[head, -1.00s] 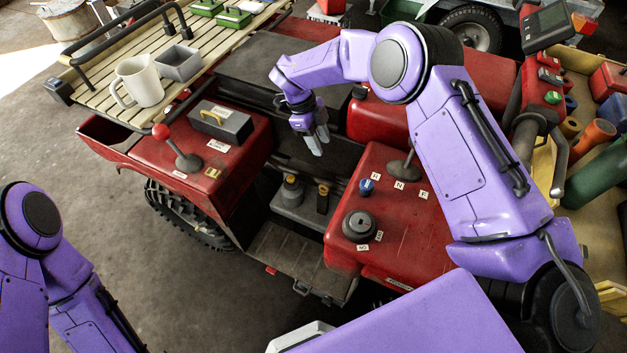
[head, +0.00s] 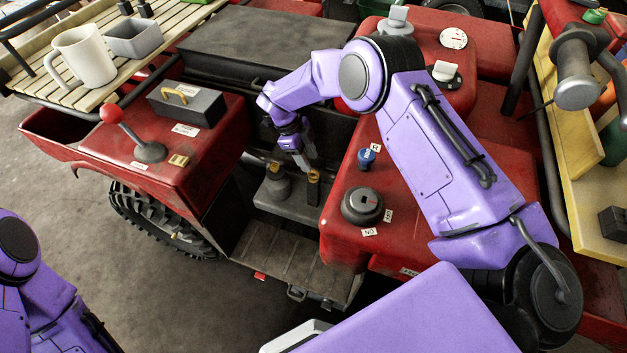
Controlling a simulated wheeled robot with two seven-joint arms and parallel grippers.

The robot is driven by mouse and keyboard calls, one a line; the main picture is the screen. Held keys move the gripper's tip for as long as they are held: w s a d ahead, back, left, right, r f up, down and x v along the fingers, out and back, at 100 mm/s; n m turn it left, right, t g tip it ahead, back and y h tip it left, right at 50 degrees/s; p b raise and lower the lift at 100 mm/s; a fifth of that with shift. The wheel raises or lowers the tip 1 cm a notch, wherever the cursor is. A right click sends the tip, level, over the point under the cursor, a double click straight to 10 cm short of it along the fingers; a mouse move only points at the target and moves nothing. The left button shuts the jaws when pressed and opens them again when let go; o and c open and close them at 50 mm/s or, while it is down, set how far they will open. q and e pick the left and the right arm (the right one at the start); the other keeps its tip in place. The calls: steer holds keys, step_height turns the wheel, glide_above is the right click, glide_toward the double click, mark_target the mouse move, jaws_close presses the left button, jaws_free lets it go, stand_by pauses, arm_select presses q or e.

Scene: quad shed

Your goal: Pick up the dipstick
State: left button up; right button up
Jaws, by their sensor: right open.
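Two dark fittings with yellow tops stand on a grey block in the footwell of the red quad. The slim one (head: 313,190) is on the right, and the wider round one (head: 277,185) is on the left. The slim one looks like the dipstick, but I cannot tell for sure. My right gripper (head: 305,160) points down just above the two fittings, close to the slim one's top. It is open, and nothing shows between its fingers. Only links of my left arm show at the lower left; its gripper is out of view.
A red-knobbed lever (head: 150,151) and a dark box with a yellow handle (head: 187,104) are on the left red panel. A black round knob (head: 362,205) and a blue knob (head: 367,157) are on the right panel. A white mug (head: 82,57) stands on the slatted rack.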

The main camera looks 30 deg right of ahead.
mark_target(314, 170)
steer(key=x, duration=0.3)
steer(key=p+x, duration=0.1)
steer(key=x, duration=0.2)
steer(key=shift+w+a+f, duration=0.1)
steer(key=shift+w, duration=0.1)
jaws_close()
step_height(314, 170, up, 18)
stand_by(0.4)
